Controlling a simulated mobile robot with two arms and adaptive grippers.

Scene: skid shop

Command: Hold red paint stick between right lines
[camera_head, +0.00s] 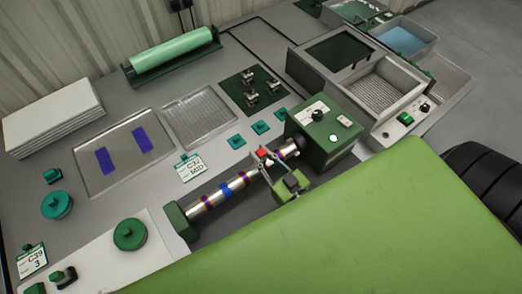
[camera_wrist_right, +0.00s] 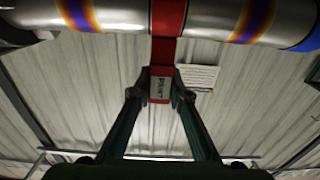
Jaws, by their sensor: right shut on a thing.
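The red paint stick (camera_wrist_right: 161,82) is clamped between the fingertips of my right gripper (camera_wrist_right: 160,95), with a label on its lower block. It also shows in the head view (camera_head: 262,153). A metal cylinder (camera_wrist_right: 120,15) with orange-purple and blue bands crosses the top of the wrist view; in the head view the cylinder (camera_head: 212,199) lies between two green end blocks. The stick's red upper part overlaps the cylinder on bare metal between two orange-purple bands. I cannot tell whether it touches. My right gripper shows near the cylinder's right end (camera_head: 270,163). My left gripper is not in view.
A green control box (camera_head: 325,135) stands at the cylinder's right end. A tray (camera_head: 113,150) with two purple strips and a C31 MID card (camera_head: 190,168) lie behind the cylinder. A large green surface fills the lower right.

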